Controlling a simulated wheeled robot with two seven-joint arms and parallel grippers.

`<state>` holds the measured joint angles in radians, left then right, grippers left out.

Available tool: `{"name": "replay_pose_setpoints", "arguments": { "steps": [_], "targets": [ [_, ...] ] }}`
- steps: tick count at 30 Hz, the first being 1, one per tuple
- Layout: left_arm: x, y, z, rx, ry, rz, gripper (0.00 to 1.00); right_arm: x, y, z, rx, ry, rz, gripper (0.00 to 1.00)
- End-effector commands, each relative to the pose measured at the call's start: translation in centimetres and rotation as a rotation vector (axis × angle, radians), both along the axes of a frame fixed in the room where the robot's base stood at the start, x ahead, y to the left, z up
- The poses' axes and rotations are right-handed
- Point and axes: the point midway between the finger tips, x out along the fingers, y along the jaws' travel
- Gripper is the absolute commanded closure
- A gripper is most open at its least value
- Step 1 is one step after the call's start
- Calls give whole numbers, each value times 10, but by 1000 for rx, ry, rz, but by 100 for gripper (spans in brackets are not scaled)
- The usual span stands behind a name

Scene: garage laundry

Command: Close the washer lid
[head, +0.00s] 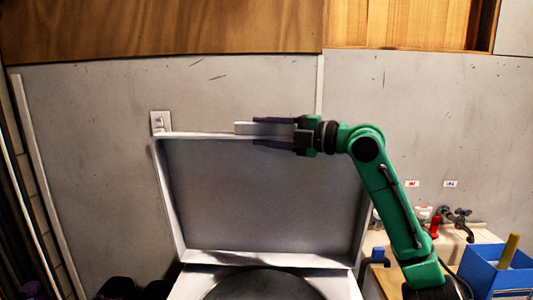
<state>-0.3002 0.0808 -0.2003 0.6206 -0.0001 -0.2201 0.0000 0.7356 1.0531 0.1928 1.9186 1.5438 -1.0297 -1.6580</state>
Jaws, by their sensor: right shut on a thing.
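The washer lid (262,195) stands raised, close to upright, a shallow grey panel with a pale raised rim. It is hinged at its lower edge on the white washer (335,285), whose dark round drum opening (265,285) shows below it. A pale block-like handle (243,129) sits at the lid's top edge. My right gripper (272,131), on the green arm from the right, is shut on the lid at this handle, one dark finger above and one below. My left gripper is not in view.
A sink with a dark tap (459,221) and a red-topped bottle (434,227) stand at right. A blue box (495,275) is at the lower right. Dark objects (118,288) show at the bottom left. The grey wall with an outlet (160,122) is behind the lid.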

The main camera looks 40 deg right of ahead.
Motion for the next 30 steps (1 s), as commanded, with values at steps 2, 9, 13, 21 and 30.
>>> {"name": "replay_pose_setpoints", "arguments": {
  "steps": [2,9,13,21,30],
  "targets": [
    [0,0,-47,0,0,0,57,-21,15,-23,-32,-54,2,100],
    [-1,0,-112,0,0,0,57,-71,53,-44,-125,-177,3,100],
    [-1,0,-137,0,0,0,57,-92,69,-55,-167,-230,2,100],
    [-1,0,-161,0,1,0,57,-115,87,-66,-215,-291,4,100],
    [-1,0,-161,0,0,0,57,-118,90,-65,-220,-299,4,100]
  ]
}}
